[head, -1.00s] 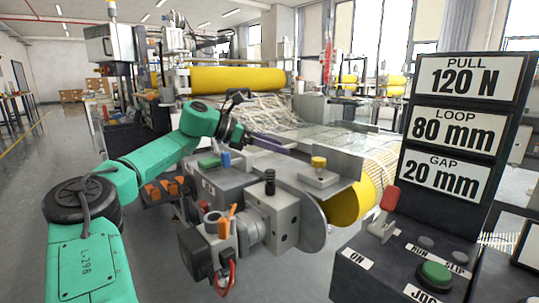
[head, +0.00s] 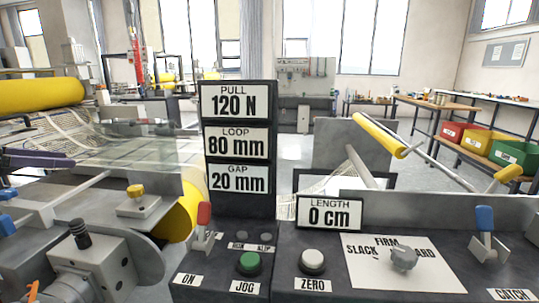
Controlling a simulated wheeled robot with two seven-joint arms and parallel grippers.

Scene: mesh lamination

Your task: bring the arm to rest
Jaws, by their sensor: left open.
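Only the end of my left gripper (head: 48,158) shows, at the left edge of the head view. Its dark purple fingers reach in over the machine's left side, near the glassy sheet (head: 150,152). It is open, and I see nothing held between the fingers. The rest of my left arm is outside the picture. My right gripper is not in view.
A control panel (head: 190,262) stands in front, with a red lever (head: 204,214), a green button (head: 248,264), a white button (head: 312,262) and a grey knob (head: 403,258). A sign post (head: 240,190) rises behind it. A blue lever (head: 485,218) stands at right.

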